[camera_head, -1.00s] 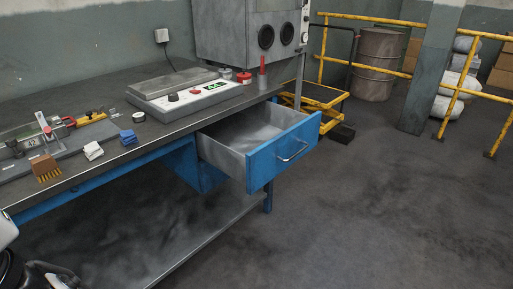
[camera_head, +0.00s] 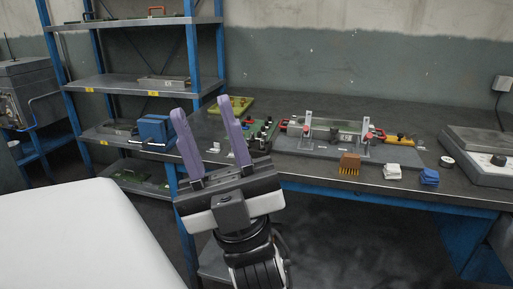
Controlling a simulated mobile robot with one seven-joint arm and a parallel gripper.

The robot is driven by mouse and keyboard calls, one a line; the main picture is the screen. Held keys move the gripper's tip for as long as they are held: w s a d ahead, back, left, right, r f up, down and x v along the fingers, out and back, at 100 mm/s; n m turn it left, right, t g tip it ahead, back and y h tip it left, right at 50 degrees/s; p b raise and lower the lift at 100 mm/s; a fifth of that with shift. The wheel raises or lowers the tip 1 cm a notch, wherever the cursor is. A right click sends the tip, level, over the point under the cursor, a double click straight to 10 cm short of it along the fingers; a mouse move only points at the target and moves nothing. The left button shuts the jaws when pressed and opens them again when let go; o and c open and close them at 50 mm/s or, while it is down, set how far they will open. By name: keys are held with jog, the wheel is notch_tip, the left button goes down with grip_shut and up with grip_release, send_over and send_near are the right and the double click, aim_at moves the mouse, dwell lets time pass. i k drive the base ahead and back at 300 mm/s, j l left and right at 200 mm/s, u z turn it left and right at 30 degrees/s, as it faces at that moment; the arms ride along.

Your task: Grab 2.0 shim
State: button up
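I cannot make out a shim marked 2.0 in the head view. My gripper (camera_head: 202,108) is raised in front of the bench's left end, with its two purple fingers pointing up. The fingers stand apart, and nothing shows between them but the background. Behind and to the right of the fingers, a green block with several small dark and red parts (camera_head: 262,135) sits on the bench, partly hidden by my gripper. A clamp fixture with red handles (camera_head: 325,128) stands on a grey plate to its right.
The workbench (camera_head: 410,117) holds a brush (camera_head: 349,164), a white cloth (camera_head: 392,171), a blue cloth (camera_head: 429,177), a small roll (camera_head: 447,163) and a grey instrument (camera_head: 482,150) on the right. A blue-post shelf rack (camera_head: 132,82) with a blue box (camera_head: 154,129) stands left.

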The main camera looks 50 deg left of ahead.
aim_at(216, 149)
jog(key=i+j+u, duration=0.1)
jog(key=u, duration=0.65)
jog(key=i+u, duration=0.15)
jog(key=u, duration=0.25)
